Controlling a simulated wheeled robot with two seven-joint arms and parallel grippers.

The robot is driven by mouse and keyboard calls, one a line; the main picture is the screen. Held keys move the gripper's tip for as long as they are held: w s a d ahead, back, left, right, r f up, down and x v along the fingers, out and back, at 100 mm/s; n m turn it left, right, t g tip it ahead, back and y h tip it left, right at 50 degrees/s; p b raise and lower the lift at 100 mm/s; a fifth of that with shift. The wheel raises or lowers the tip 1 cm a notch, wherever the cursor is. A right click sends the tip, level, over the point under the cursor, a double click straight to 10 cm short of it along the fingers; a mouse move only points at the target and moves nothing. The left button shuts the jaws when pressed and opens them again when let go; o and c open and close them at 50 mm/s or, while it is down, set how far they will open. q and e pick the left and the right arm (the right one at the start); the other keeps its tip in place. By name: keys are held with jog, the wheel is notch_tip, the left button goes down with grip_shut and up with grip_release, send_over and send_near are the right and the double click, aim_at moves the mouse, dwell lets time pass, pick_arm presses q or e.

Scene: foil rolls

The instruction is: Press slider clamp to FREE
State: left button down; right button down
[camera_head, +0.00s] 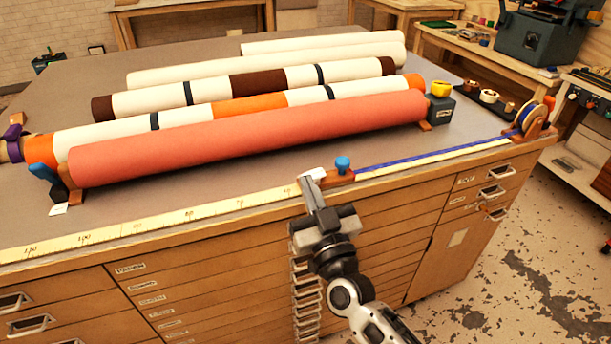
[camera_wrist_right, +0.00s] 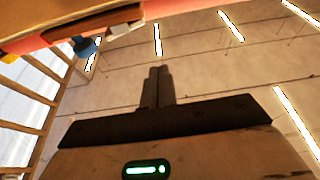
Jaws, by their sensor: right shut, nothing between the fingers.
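The slider clamp (camera_head: 340,178) is a small brown-orange block with a blue knob (camera_head: 343,163) on top and a pale end piece at its left. It sits on the yellow ruler strip (camera_head: 200,211) along the table's front edge. My right gripper (camera_head: 309,186) is shut and empty, with its tips by the pale end piece; I cannot tell whether they touch. In the right wrist view, the shut fingers (camera_wrist_right: 158,72) point upward, and the blue knob (camera_wrist_right: 85,47) lies beyond them at upper left. Any FREE marking is too small to read. My left gripper is not in view.
A large red roll (camera_head: 250,137) lies behind the ruler, with white, orange and brown rolls (camera_head: 240,86) farther back. A blue ribbon (camera_head: 430,154) runs right from the clamp to a reel (camera_head: 535,118). Drawers (camera_head: 230,290) fill the cabinet front below.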

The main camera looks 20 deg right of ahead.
jog(key=v, duration=0.6)
jog(key=shift+d+b, duration=0.2)
jog(key=shift+b, duration=0.2)
jog(key=shift+r, duration=0.1)
